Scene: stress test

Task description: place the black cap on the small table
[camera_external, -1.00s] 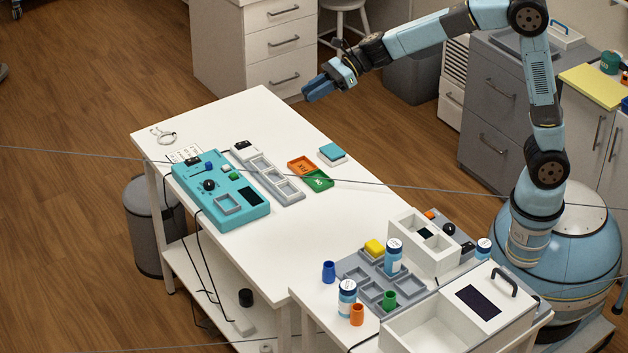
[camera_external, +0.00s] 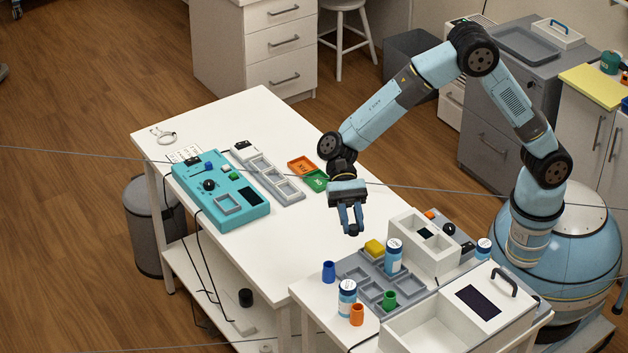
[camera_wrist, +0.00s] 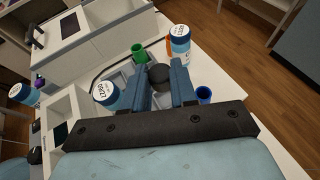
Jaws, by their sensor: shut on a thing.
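My gripper (camera_external: 351,226) is shut on a small round black cap (camera_external: 352,230). It points down and holds the cap above the long white table's front-right part, close to the small table. In the wrist view the black cap (camera_wrist: 160,76) sits between the two blue fingers of the gripper (camera_wrist: 161,88). The small white table (camera_external: 313,300) stands at the front right.
A blue cup (camera_external: 328,271), an orange cup (camera_external: 357,314) and a green cup (camera_external: 389,300) stand around the tray. White boxes (camera_external: 422,240) crowd the right side. A teal panel (camera_external: 221,191) lies on the long table (camera_external: 300,238). A thin cable crosses the view.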

